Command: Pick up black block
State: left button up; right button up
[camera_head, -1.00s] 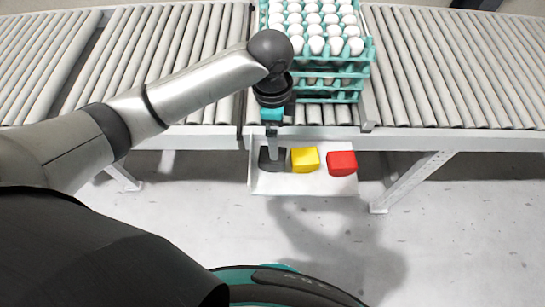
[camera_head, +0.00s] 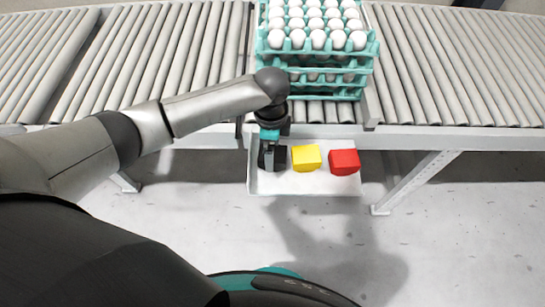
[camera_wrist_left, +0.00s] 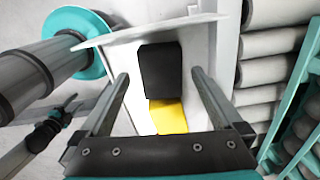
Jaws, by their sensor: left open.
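The black block (camera_head: 279,156) lies at the left end of a white shelf tray (camera_head: 311,185), partly hidden by my left gripper (camera_head: 269,163). In the left wrist view the black block (camera_wrist_left: 161,70) shows ahead of and between the two fingers of my left gripper (camera_wrist_left: 160,78). The fingers are open, with a gap on both sides of the block. The yellow block (camera_wrist_left: 168,116) is beside the black one, nearer the gripper's base in that view. My right gripper is in neither view.
The yellow block (camera_head: 306,158) and a red block (camera_head: 344,162) sit to the right on the same tray. Behind is a roller conveyor (camera_head: 450,70) with a stack of teal egg trays (camera_head: 318,92) holding white eggs. The floor in front is clear.

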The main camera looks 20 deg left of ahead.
pick_arm(q)
notch_tip(320, 180, down, 4)
jog(key=shift+d+r+b, duration=0.1)
jog(key=shift+d+b, duration=0.05)
jog(key=shift+b, duration=0.4)
jog(key=shift+w, duration=0.1)
grip_shut()
dwell(0.3)
